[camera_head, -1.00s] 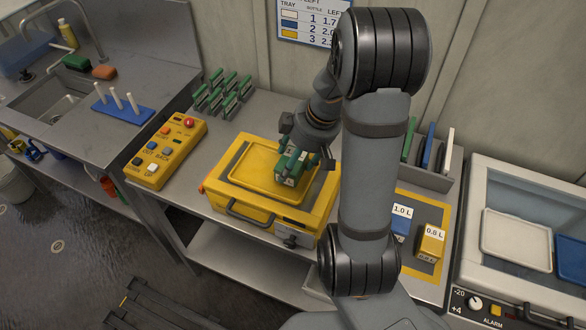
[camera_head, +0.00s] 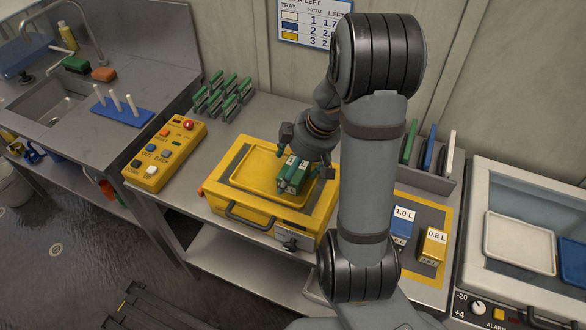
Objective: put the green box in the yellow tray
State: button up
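The green box (camera_head: 293,175), with white labels on top, sits in the right part of the yellow tray (camera_head: 243,178). The tray rests on top of a yellow case with a dark handle. My gripper (camera_head: 305,161) is above and just behind the box, with its fingers spread apart on either side of it. It looks open and clear of the box, though my wrist hides part of the space between them.
A yellow button panel (camera_head: 166,153) stands left of the case, and a rack of green pieces (camera_head: 223,96) behind it. A blue box (camera_head: 402,226) and a yellow box (camera_head: 433,245) stand on the right. A slotted holder (camera_head: 428,166) is behind them.

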jog(key=p+v, duration=0.4)
jog(key=v, duration=0.8)
